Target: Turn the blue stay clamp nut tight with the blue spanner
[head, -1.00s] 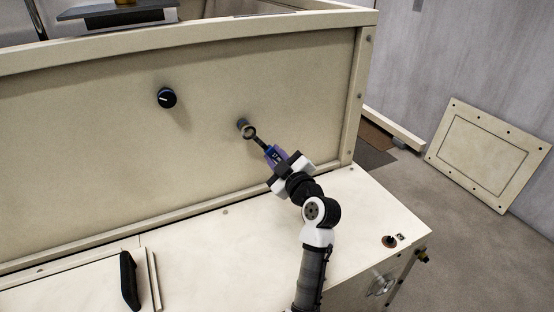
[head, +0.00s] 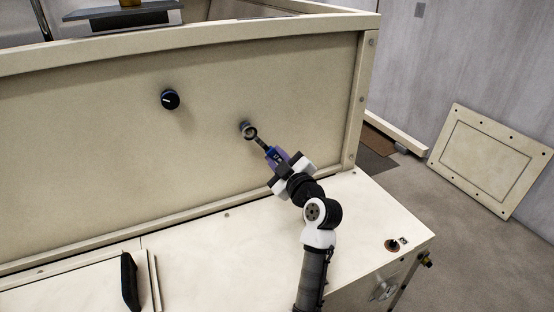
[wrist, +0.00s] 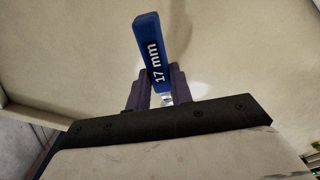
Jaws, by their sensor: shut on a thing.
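The blue spanner (head: 272,153) has a blue handle and a dark ring end. My gripper (head: 279,160) is shut on its handle. In the wrist view the handle (wrist: 152,55), marked "17 mm", stands up between my gripper's purple fingers (wrist: 158,92). In the head view the ring end (head: 251,133) points up and left and overlaps a small round fitting (head: 244,126) on the cream panel. I cannot tell whether the ring is seated around it or only in front of it. No blue nut is clearly visible; the ring partly hides the fitting.
A black knob (head: 170,99) stands out from the panel (head: 100,140) to the left. A black handle (head: 130,281) lies on the cream ledge (head: 210,270). A loose panel (head: 490,160) leans at the right.

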